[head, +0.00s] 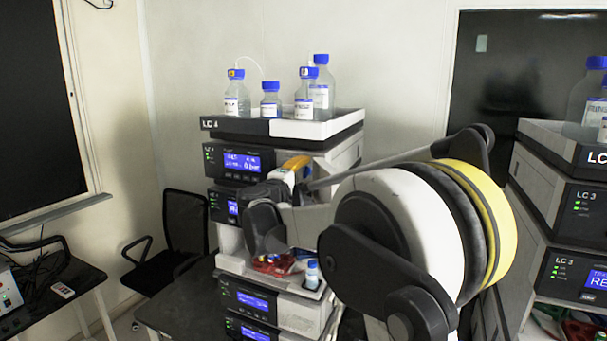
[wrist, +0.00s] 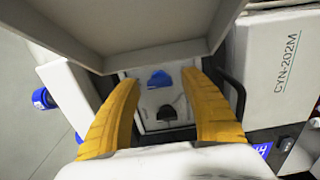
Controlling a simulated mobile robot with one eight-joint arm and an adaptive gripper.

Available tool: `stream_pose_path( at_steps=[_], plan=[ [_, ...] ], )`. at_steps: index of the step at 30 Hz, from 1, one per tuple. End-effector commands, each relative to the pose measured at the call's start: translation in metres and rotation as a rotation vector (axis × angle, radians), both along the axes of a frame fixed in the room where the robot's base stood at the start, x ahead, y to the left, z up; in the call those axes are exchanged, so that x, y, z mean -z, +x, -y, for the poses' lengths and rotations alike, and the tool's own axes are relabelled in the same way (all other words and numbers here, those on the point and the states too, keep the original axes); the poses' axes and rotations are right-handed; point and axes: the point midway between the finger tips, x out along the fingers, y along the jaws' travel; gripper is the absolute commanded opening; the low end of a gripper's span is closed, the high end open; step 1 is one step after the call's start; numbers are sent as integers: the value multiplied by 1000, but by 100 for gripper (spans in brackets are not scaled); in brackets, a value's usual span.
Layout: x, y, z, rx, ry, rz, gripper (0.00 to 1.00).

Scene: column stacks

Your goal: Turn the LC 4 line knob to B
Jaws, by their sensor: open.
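The LC 4 stack (head: 235,127) stands in the middle of the head view, a column of white and dark modules with lit blue displays. My gripper (head: 297,164) is at the stack's right front side, and my arm hides much of the middle modules. In the wrist view my gripper (wrist: 158,82) is open, its two yellow fingers apart and empty. Beyond and between them is a pale recessed panel (wrist: 148,99) with a blue part (wrist: 160,79) and a black rounded part (wrist: 167,113). I cannot tell which is the line knob, nor read its setting.
Bottles with blue caps (head: 270,100) stand in the tray on top of LC 4. The LC 3 stack (head: 575,205) is close on the right. A black chair (head: 183,225) and a side table (head: 50,300) are at left. A grey housing overhangs the panel in the wrist view.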

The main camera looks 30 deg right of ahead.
Motion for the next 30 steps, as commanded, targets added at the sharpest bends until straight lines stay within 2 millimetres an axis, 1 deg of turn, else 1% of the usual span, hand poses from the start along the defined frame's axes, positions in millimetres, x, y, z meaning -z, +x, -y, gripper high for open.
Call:
stream_pose_path(
  at_steps=[3,5,6,8,9,14,21,24,30],
  plan=[
    [0,0,0,0,0,0,52],
    [0,0,0,0,0,0,36],
    [0,0,0,0,0,0,23],
    [0,0,0,0,0,0,5],
    [0,0,0,0,0,0,0],
    [1,0,0,0,17,22,0],
    [2,0,-1,0,179,229,0],
    [1,0,-1,0,226,290,0],
    [0,0,-1,0,246,315,0]
  ],
)
